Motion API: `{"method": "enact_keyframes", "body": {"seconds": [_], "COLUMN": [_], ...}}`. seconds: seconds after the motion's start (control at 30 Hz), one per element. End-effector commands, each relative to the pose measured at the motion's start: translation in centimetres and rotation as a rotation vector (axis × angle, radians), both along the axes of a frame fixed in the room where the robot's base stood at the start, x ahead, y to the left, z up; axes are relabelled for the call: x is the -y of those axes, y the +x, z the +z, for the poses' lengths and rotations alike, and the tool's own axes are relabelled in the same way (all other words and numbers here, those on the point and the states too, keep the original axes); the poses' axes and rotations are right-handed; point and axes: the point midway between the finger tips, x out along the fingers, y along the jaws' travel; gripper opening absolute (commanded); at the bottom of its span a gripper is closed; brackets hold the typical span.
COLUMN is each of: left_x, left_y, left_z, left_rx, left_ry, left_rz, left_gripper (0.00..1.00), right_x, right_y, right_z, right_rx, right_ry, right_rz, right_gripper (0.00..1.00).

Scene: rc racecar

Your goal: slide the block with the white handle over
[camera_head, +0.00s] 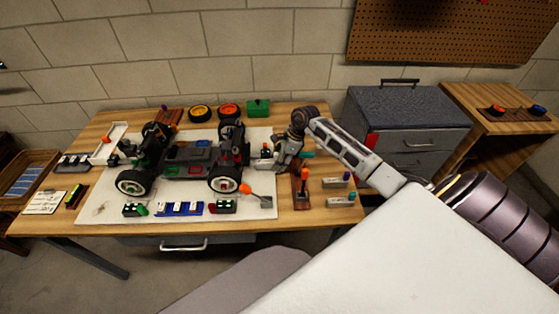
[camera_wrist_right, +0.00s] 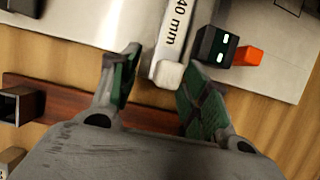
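In the right wrist view a pale bar (camera_wrist_right: 176,36) marked "40 mm" ends in a rounded white handle (camera_wrist_right: 168,74). My right gripper (camera_wrist_right: 160,66) is open, with its green-padded fingers on either side of this white end. I see a gap on the left of the handle; the right finger is close to it, and I cannot tell if they touch. In the head view my right gripper (camera_head: 279,160) is low over the right edge of the pale board, by a small whitish block (camera_head: 263,163). The gripper hides part of that area. My left gripper is not in view.
A dark block (camera_wrist_right: 214,45) with two lit spots and an orange piece (camera_wrist_right: 247,56) sits just right of the handle. The racecar (camera_head: 185,160) stands on the pale board (camera_head: 105,207). An orange-topped lever (camera_head: 303,183) stands on the table in front of my right gripper.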

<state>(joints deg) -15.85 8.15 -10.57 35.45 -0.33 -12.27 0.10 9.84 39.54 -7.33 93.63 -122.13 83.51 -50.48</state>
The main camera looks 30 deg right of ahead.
Motion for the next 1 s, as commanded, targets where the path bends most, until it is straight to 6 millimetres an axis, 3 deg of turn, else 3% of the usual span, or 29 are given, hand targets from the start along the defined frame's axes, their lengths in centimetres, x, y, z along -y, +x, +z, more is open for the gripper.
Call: {"method": "enact_keyframes", "body": {"seconds": [0.17, 0.47, 1.0], "left_x": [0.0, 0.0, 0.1], "left_y": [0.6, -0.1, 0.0], "left_z": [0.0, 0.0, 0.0], "left_rx": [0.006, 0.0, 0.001], "left_ry": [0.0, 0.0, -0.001], "left_rz": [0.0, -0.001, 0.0], "left_gripper": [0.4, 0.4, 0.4], "right_x": [0.0, 0.2, 2.0], "right_y": [0.0, -0.1, -1.1], "right_z": [0.0, 0.5, 5.5], "right_rx": [0.0, 0.001, 0.002], "right_ry": [0.0, 0.001, -0.002], "right_rz": [0.0, 0.0, 0.001], "right_gripper": [0.48, 0.48, 0.48]}}
